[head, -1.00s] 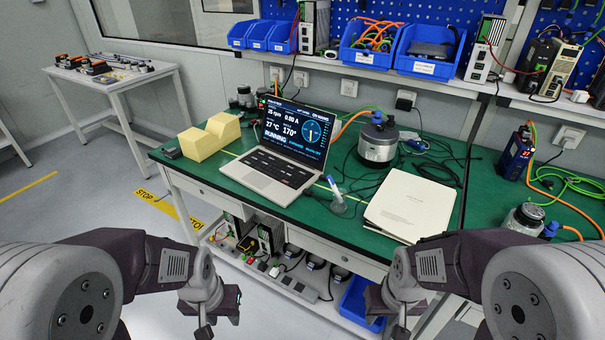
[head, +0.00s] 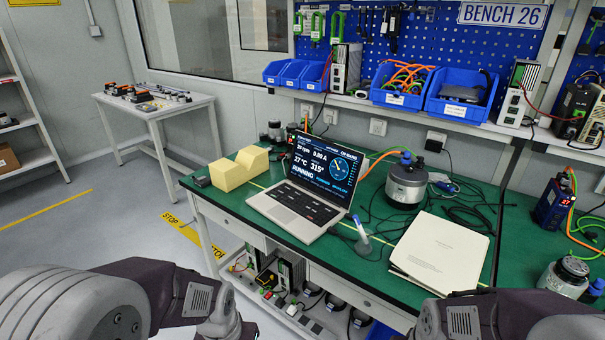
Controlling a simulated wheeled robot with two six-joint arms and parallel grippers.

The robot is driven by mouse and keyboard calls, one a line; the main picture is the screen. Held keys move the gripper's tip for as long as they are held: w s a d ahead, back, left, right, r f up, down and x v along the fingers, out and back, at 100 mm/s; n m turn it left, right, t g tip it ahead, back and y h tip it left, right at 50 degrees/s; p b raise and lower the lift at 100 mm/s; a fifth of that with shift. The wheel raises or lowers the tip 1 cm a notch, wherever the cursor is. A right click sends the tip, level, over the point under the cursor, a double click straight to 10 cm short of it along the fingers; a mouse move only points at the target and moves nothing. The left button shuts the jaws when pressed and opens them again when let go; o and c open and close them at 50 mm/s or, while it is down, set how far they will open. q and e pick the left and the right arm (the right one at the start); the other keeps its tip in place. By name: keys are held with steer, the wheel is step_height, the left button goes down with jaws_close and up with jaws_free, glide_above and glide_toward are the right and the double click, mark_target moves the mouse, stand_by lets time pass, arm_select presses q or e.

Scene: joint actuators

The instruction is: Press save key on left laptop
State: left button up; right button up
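The open laptop (head: 296,212) stands on the green bench, left of its middle. Its screen (head: 327,165) is lit with a dial and several readings, including "RUNNING". Its dark keyboard (head: 309,203) faces me, but single key labels are too small to read. My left arm comes in at the lower left and my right arm at the lower right, both below the bench top and well apart from the laptop. The fingers of both grippers lie below the picture's lower edge.
Yellow blocks (head: 240,168) sit left of the laptop. A pen in a holder (head: 362,238), a round metal actuator (head: 406,182) with cables, and a white binder (head: 441,254) lie to its right. Blue bins (head: 400,86) line the shelf above. Floor is free at the left.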

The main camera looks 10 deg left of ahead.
jaws_close()
stand_by(1.6)
